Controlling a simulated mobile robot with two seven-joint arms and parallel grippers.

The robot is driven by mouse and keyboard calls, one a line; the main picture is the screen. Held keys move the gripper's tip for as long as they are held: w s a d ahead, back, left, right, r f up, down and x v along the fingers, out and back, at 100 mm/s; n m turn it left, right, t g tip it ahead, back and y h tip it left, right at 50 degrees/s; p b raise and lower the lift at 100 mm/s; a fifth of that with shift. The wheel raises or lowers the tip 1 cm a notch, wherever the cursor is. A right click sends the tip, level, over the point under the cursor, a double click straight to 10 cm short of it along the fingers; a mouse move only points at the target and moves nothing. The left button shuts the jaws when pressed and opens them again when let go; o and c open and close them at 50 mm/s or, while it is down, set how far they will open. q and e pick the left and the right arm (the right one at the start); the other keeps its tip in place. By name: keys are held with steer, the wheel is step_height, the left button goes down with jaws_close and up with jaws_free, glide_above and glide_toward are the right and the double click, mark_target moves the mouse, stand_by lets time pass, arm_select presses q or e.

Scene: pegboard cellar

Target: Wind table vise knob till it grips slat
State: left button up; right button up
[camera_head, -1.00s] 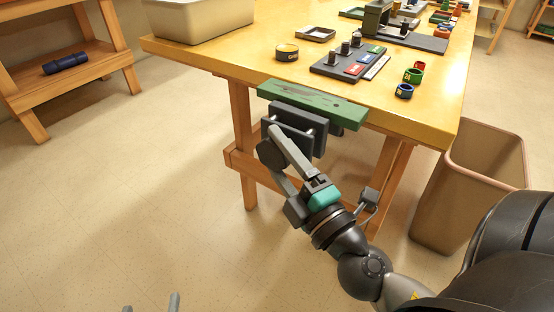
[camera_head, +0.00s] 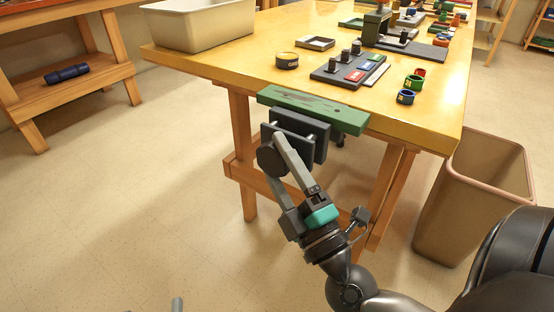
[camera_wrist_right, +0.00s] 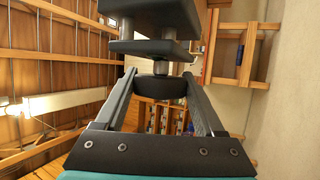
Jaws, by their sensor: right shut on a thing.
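The table vise (camera_head: 312,146) hangs at the bench's front edge, with two dark plates and pale rods between them. A visible gap separates the plates, also in the right wrist view (camera_wrist_right: 150,47). The worn green slat (camera_head: 313,109) lies lengthwise along the bench edge above the vise; whether the jaws touch it I cannot tell. The round dark knob (camera_wrist_right: 160,87) faces me below the plates. My right gripper (camera_head: 272,155) is shut on the knob, one finger on each side. My left gripper (camera_head: 151,307) barely shows at the bottom edge, its grey tips apart.
On the bench (camera_head: 240,67) lie a dark block with pegs (camera_head: 340,75), a round tin (camera_head: 287,61), small rings (camera_head: 406,97) and a pale bin (camera_head: 200,25). A tan waste bin (camera_head: 470,200) stands right of the bench. The floor at left is clear.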

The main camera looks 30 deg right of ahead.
steer(key=shift+a+f, duration=0.1)
steer(key=shift+f, duration=0.25)
steer(key=shift+m+t+h, duration=0.7)
steer(key=shift+m+t, duration=0.4)
steer(key=shift+t, duration=0.1)
steer(key=o, duration=1.3)
steer(key=shift+r+h, duration=0.2)
steer(key=shift+h, duration=0.1)
steer(key=shift+o, duration=0.2)
